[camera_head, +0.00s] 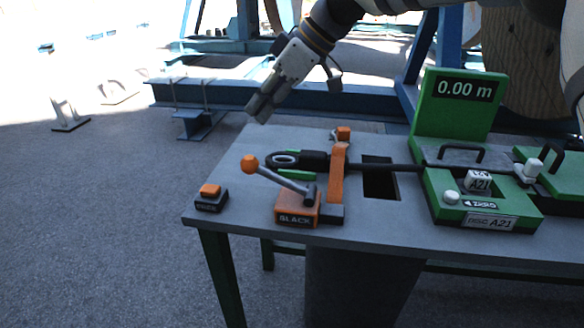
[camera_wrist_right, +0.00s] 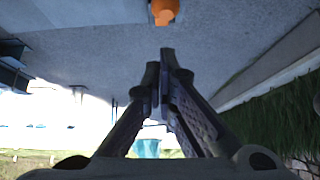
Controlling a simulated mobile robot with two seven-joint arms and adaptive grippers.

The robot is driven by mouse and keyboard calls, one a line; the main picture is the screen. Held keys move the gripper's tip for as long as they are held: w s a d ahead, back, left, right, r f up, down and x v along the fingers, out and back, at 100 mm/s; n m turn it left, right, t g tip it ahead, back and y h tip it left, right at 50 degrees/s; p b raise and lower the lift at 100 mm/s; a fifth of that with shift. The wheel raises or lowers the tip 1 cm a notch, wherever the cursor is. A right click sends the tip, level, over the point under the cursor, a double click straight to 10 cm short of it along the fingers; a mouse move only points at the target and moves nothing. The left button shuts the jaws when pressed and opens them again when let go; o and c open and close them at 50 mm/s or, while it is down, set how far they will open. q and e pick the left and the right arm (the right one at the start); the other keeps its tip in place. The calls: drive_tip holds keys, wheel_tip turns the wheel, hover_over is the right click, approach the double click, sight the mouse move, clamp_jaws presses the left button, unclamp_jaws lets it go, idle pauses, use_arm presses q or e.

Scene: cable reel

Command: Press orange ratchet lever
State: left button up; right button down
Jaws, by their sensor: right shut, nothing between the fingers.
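An orange upright plate (camera_head: 338,172) stands behind that block. My right gripper (camera_head: 262,108) is shut and empty, above the table's far left edge, clear of the knob and farther back. In the right wrist view the shut fingers (camera_wrist_right: 167,60) point up, and a rounded orange part (camera_wrist_right: 165,12), perhaps the knob, shows beyond their tips. My left gripper is not in view.
The grey table (camera_head: 240,215) has a small box with an orange button (camera_head: 209,190) at left and a dark rectangular opening (camera_head: 380,182). A black cable (camera_head: 385,167) runs right to a green counter (camera_head: 458,100) reading 0.00 m. Blue steel beams (camera_head: 250,94) lie behind.

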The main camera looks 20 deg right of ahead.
idle(0.3)
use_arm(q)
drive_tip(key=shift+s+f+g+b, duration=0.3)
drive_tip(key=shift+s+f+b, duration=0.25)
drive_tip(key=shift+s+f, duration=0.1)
use_arm(e)
drive_tip(key=s+d+r+t+y, duration=0.2)
drive_tip(key=s+d+r+t, duration=0.1)
drive_tip(key=s, duration=0.3)
drive_tip(key=shift+d+n, duration=0.3)
drive_tip(key=shift+d, duration=0.6)
drive_tip(key=shift+s+f, duration=0.1)
